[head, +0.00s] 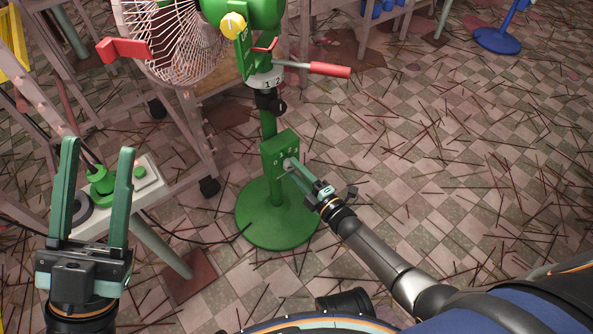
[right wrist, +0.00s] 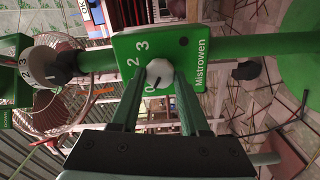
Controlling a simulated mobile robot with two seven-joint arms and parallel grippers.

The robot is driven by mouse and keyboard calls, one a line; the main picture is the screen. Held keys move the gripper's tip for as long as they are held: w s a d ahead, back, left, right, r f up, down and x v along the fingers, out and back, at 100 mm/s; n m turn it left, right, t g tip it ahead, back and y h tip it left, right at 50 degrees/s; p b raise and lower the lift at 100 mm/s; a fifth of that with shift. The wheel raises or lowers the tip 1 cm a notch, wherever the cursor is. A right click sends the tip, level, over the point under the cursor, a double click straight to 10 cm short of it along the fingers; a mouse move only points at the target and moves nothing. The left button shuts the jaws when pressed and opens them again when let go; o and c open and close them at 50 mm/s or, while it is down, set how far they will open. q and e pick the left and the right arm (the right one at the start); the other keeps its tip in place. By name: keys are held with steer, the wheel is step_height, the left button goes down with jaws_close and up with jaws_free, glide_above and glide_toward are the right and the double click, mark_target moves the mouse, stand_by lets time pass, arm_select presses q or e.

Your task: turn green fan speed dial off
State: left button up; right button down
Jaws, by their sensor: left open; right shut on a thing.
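The green fan (head: 268,195) stands upright on its round base, with a green control box (head: 280,147) on its pole. The box also shows in the right wrist view (right wrist: 190,47), with white numbers and the word Mistrowen. Its pale round speed dial (right wrist: 160,72) sits between the fingertips of my right gripper (right wrist: 161,78). My right gripper (head: 291,165) is shut on the dial, reaching from the lower right in the head view. A dark mark on the dial lies near the 0; its exact setting is hard to tell. My left gripper (head: 98,148) is open and empty at the left.
A second numbered dial (head: 268,79) sits higher on the fan, below a red-handled lever (head: 328,69). Incense sticks litter the checkered floor, open at the right.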

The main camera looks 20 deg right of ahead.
steer(key=shift+c, duration=2)
jaws_free()
steer(key=p+v, duration=0.4)
steer(key=v, duration=0.8)
steer(key=shift+s, duration=0.25)
steer(key=shift+d, duration=0.1)
